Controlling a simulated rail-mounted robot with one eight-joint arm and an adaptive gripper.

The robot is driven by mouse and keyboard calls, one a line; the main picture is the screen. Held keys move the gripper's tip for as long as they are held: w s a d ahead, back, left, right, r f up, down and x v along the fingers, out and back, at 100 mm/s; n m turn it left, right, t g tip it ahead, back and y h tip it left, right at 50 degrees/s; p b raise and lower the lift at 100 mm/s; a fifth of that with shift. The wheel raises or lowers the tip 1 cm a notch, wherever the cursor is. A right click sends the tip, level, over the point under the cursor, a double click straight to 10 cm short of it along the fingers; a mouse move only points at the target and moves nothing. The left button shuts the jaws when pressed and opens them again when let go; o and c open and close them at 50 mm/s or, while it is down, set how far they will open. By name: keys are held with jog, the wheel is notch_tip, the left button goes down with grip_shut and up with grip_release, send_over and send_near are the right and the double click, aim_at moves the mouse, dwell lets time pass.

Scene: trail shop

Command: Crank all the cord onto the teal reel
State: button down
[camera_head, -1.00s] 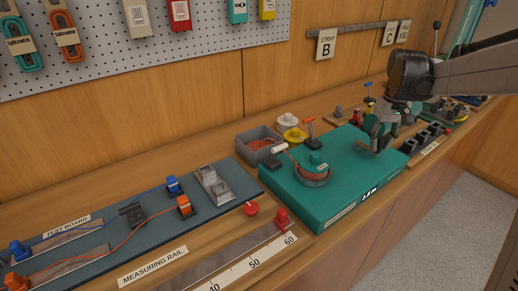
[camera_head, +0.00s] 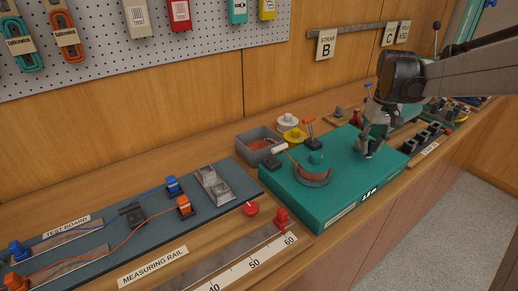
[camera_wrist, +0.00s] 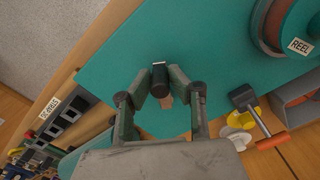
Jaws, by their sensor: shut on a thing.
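The teal reel (camera_head: 316,158) stands on the teal block (camera_head: 335,145), with orange-red cord (camera_head: 312,172) wound around it. In the wrist view the reel is partly cut off at the upper right, with its label (camera_wrist: 300,46) showing. My gripper (camera_head: 368,150) is low over the right part of the block, apart from the reel. In the wrist view my gripper (camera_wrist: 172,95) is shut on a dark cylindrical knob (camera_wrist: 160,82) with a pale end. What the knob joins to is hidden. A pale cylinder on a rod (camera_head: 279,148) is left of the reel.
A grey bin (camera_head: 250,142) with reddish contents and an orange-handled tool (camera_head: 310,124) stand behind the block. White and yellow spools (camera_head: 291,132) sit beside them. A red knob (camera_head: 251,208), measuring rail and test board are left. Black holders (camera_head: 424,137) line the right.

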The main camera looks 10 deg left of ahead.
jog(key=shift+w+a, duration=0.15)
jog(key=shift+a, duration=0.7)
jog(key=shift+w+a, duration=0.1)
jog(key=shift+a, duration=0.75)
jog(key=shift+w+a, duration=0.45)
jog(key=shift+a, duration=0.2)
jog(key=shift+w+a, duration=0.45)
jog(key=shift+a, duration=0.15)
jog(key=shift+w+a, duration=0.4)
jog(key=shift+w, duration=0.25)
jog(key=shift+w+a, duration=0.3)
jog(key=shift+w, duration=0.5)
